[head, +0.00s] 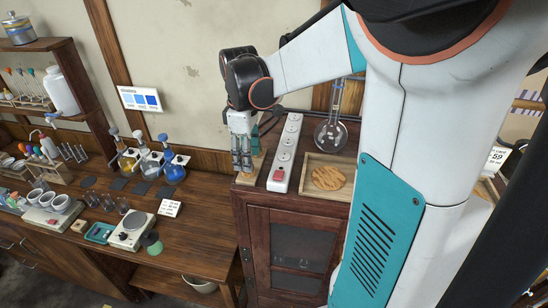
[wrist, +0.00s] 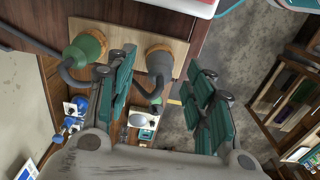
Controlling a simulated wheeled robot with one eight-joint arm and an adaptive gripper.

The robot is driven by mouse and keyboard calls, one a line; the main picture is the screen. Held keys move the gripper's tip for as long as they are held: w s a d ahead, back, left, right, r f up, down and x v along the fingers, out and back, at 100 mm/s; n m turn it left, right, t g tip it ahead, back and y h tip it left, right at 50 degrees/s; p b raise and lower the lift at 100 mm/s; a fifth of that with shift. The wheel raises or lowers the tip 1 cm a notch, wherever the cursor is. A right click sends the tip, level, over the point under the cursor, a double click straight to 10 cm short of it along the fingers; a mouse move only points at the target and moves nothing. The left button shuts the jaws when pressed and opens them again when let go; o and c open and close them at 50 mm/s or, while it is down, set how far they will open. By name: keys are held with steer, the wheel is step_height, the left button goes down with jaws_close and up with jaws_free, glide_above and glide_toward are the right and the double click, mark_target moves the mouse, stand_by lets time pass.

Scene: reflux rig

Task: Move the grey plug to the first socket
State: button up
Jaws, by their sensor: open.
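The grey plug (wrist: 160,60) stands on a pale wooden board (wrist: 124,30) in the wrist view, with its grey cord beside it. My gripper (wrist: 162,68) is open, with its teal-padded fingers on either side of the grey plug and none visibly closed on it. In the head view my gripper (head: 243,166) points down over the board (head: 250,177), and the grey plug is hidden there. The white socket strip (head: 285,153) lies just right of my gripper on the cabinet top. It has several sockets in a row and a red switch at the near end.
A green plug (wrist: 87,47) with a grey cord stands on the same board, beside my left finger. A round flask (head: 331,132) and a wooden tray (head: 311,184) with a cork ring (head: 328,178) are right of the strip. Glassware crowds the lower bench at left.

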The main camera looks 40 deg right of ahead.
step_height(320, 180, down, 2)
steer(key=shift+b, duration=0.5)
stand_by(1.0)
jaws_close()
steer(key=shift+r, duration=0.15)
steer(key=shift+r+p, duration=1.8)
steer(key=shift+r, duration=1.1)
